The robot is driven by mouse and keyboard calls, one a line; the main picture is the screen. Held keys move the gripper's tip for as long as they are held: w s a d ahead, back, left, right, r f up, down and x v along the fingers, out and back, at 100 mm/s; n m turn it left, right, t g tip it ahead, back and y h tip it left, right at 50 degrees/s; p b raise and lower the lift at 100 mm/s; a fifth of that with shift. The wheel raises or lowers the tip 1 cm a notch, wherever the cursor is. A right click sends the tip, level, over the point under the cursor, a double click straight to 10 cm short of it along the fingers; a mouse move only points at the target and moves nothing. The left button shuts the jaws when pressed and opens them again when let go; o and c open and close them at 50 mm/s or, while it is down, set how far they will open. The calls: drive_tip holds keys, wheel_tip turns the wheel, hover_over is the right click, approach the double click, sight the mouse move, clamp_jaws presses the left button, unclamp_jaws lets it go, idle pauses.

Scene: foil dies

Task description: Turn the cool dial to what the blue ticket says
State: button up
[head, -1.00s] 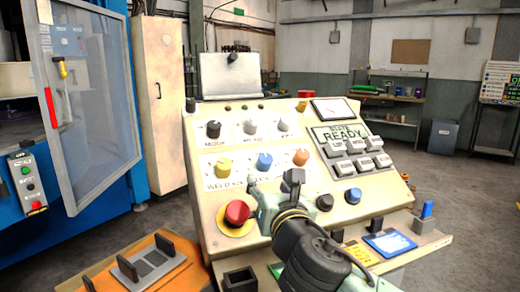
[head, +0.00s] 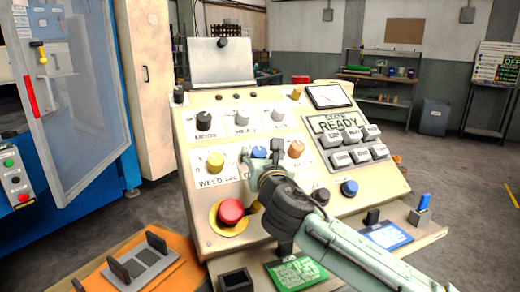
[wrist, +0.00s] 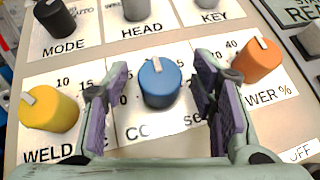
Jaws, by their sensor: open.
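The cool dial is a blue knob (wrist: 160,84) with a white pointer mark, which points roughly straight up in the wrist view. Its label is partly covered, with "CO" legible. My gripper (wrist: 160,95) is open, with one purple-padded finger on each side of the knob and a visible gap to both. In the head view the blue knob (head: 259,152) is partly hidden by my gripper (head: 262,160). The blue ticket (head: 387,236) lies on the shelf at the console's right front; its writing is too small to read.
A yellow weld dial (wrist: 48,108) and an orange dial (wrist: 258,60) flank the blue one. A red emergency button (head: 231,211) stands below left. A green card (head: 297,273) lies on the front shelf under my arm. Grey keys (head: 350,148) are at the right.

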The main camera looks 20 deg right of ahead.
drive_tip(key=shift+w, duration=0.35)
drive_tip(key=shift+c, duration=0.3)
drive_tip(key=c, duration=1.1)
